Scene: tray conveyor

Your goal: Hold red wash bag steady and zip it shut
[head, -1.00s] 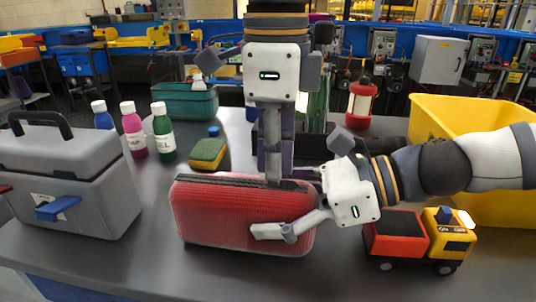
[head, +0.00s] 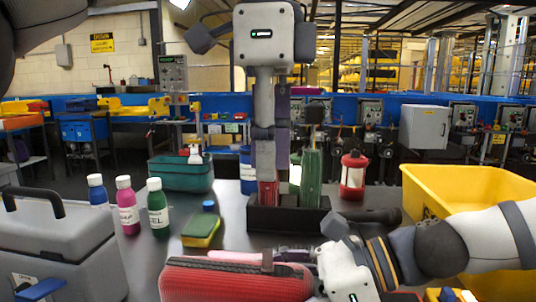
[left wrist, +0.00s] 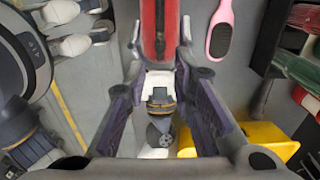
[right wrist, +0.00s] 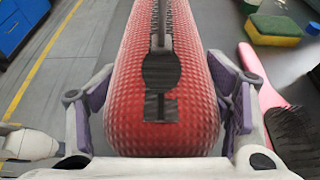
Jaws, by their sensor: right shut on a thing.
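The red wash bag (head: 225,284) lies on the table at the bottom of the head view. It fills the middle of the right wrist view (right wrist: 135,100), where the zip runs along its top with a dark slider (right wrist: 160,72) and pull. My right gripper (head: 318,278) is shut on the bag's near end, its pads on both sides of it in the right wrist view (right wrist: 165,95). My left gripper (head: 268,172) points down above the bag, clear of it. Its fingers are apart and empty in the left wrist view (left wrist: 160,65), with the bag (left wrist: 155,12) below.
A grey toolbox (head: 75,245), bottles (head: 158,212) and a sponge (head: 203,231) stand left. A black box (head: 290,216) with upright items is behind the bag. A pink hairbrush (right wrist: 262,85) lies beside it. A yellow bin (head: 480,190) is at right.

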